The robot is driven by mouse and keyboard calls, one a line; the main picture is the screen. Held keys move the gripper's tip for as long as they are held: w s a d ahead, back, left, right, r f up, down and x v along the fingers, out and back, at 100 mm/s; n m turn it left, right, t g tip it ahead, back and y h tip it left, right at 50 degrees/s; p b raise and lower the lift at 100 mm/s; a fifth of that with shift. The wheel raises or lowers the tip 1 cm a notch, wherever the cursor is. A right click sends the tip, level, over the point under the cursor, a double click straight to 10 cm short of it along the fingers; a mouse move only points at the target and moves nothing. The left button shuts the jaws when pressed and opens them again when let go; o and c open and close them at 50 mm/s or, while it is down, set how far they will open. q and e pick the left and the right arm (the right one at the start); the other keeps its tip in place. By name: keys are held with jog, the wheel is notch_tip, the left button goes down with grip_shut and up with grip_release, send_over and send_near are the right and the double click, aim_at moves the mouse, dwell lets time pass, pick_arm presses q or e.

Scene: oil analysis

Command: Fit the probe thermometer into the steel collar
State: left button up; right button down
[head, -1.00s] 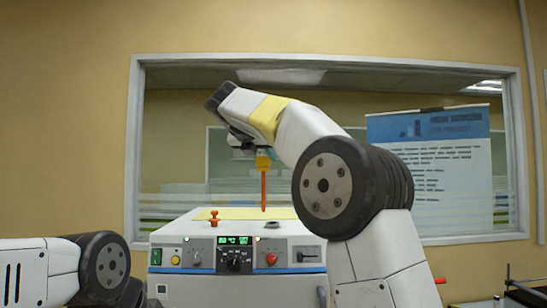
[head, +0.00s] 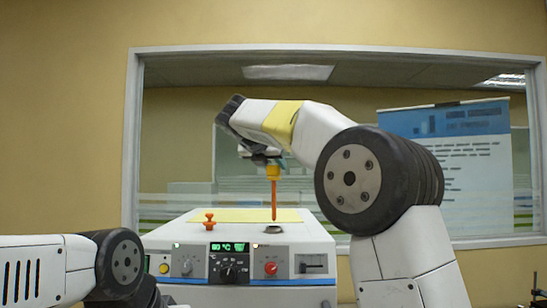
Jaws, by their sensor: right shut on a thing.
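The probe thermometer (head: 274,198) has an orange stem and a yellow-orange head and hangs upright, tip down. My right gripper (head: 272,163) is shut on its head, above the white analyser (head: 220,240). The steel collar (head: 274,229) is a small dark-and-grey ring on the analyser's top, near its front edge. The stem's tip is just above or at the collar in the picture; I cannot tell whether it touches or enters it. My left arm shows at the lower left, but its gripper is not in view.
An orange knobbed plug (head: 209,221) stands on the analyser's top, left of the collar. A yellow sheet or panel (head: 240,215) lies behind. The front panel has a green display (head: 229,247), knobs and a red button (head: 270,268). A window and a poster (head: 450,150) are behind.

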aim_at(273, 205)
jog(key=shift+f, duration=6.2)
jog(key=c, duration=0.8)
grip_release()
jog(key=v, duration=0.8)
